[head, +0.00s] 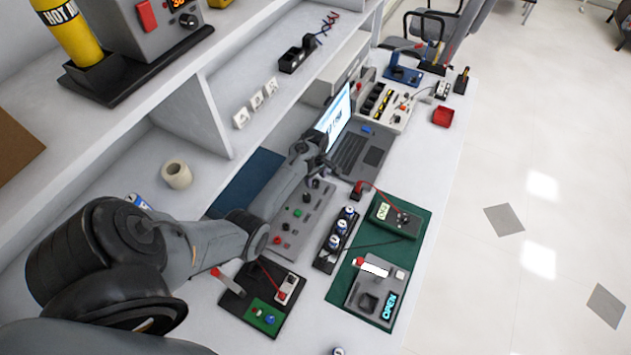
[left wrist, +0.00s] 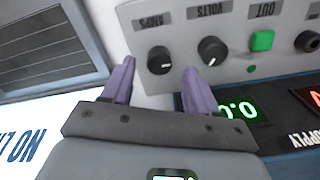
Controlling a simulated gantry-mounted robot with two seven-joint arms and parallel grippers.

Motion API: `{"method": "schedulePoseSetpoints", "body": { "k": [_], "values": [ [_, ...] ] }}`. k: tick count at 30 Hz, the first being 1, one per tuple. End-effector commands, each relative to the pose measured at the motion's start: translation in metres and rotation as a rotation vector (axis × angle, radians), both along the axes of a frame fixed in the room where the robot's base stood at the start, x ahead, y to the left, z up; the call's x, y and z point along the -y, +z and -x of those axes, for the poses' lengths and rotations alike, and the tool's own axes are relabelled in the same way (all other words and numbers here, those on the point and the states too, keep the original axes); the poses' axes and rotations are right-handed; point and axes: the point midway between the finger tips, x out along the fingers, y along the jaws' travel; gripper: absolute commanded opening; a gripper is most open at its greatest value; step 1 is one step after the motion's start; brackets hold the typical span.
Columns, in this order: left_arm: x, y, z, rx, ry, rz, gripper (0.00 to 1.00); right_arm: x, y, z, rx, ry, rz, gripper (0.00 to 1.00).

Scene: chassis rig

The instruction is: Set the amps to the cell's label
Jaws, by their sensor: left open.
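The AMPS knob (left wrist: 160,60) is a black dial with a white pointer line on the grey supply panel (left wrist: 240,20). The VOLTS knob (left wrist: 212,50) and the green OUT button (left wrist: 262,40) sit beside it. A green readout (left wrist: 237,110) shows zeros. My left gripper (left wrist: 159,67) is open, its purple fingers on either side of the AMPS knob in the picture; contact cannot be told. In the head view the left gripper (head: 318,163) is over the supply's end (head: 290,222). Several blue-and-white cells (head: 338,228) stand in a black holder; their labels are too small to read.
A laptop (head: 360,155) stands close behind my left gripper. A green mat (head: 345,275) holds a meter (head: 395,218) and a grey device reading OPEN (head: 375,300). A black board (head: 262,297) lies at the front. A shelf (head: 150,130) overhangs the left.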

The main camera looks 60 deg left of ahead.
Motion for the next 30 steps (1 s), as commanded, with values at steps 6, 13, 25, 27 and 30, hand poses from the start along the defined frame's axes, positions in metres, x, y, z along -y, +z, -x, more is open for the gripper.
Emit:
{"method": "schedulePoseSetpoints", "body": {
  "k": [6, 13, 25, 27, 30],
  "values": [
    [0.0, -0.02, 0.0, 0.0, -0.001, 0.0, 0.59, -0.001, -0.005, -0.001, 0.003, -0.003, -0.006, 0.43],
    [0.0, -0.025, 0.0, 0.001, -0.001, -0.001, 0.59, -0.003, -0.005, -0.002, 0.004, -0.006, -0.011, 0.43],
    [0.0, -0.025, 0.0, 0.0, -0.001, -0.001, 0.24, -0.003, -0.005, -0.002, 0.004, -0.006, -0.012, 0.43],
    [0.0, -0.025, 0.0, 0.0, -0.001, -0.001, 0.13, -0.003, -0.005, -0.002, 0.004, -0.006, -0.011, 0.43],
    [0.0, -0.025, 0.0, 0.0, -0.001, -0.001, 0.03, -0.003, -0.005, -0.002, 0.005, -0.004, -0.008, 0.43]
  ]
}}
